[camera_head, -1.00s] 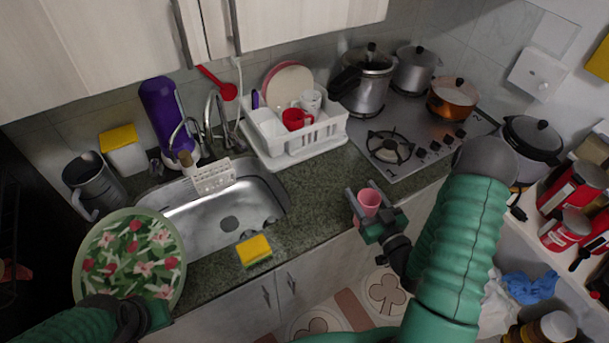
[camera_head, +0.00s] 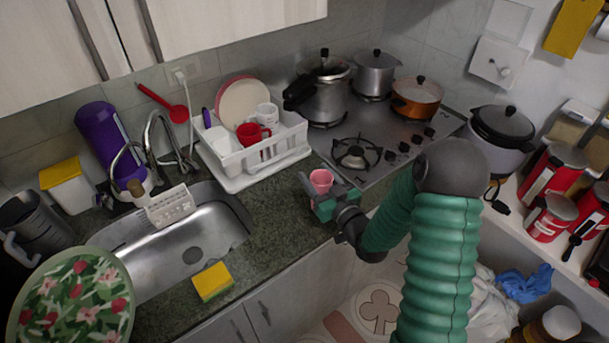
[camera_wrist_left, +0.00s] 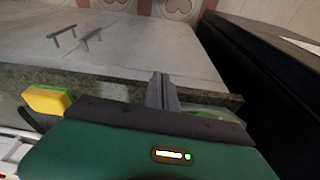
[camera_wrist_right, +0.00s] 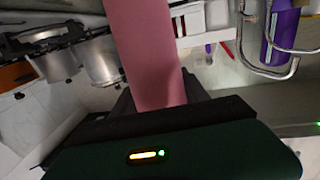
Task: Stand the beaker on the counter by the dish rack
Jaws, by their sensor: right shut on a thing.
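The beaker is a small pink cup (camera_head: 321,180), upright in the head view. My right gripper (camera_head: 319,188) is shut on it, with a finger on either side. The beaker appears over the counter (camera_head: 277,215), right of and nearer than the dish rack (camera_head: 240,182); its height above the surface is hard to tell. In the right wrist view the beaker (camera_wrist_right: 150,55) fills the upper middle, rising from between the fingers. My left gripper (camera_wrist_left: 162,92) shows in the left wrist view with its fingers together and nothing seen between them. It is out of the head view.
The stove (camera_head: 372,150) with several pots lies right of the rack. The sink (camera_head: 175,240) and a yellow sponge (camera_head: 212,281) are to the left. A floral plate (camera_head: 75,305) stands at the lower left.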

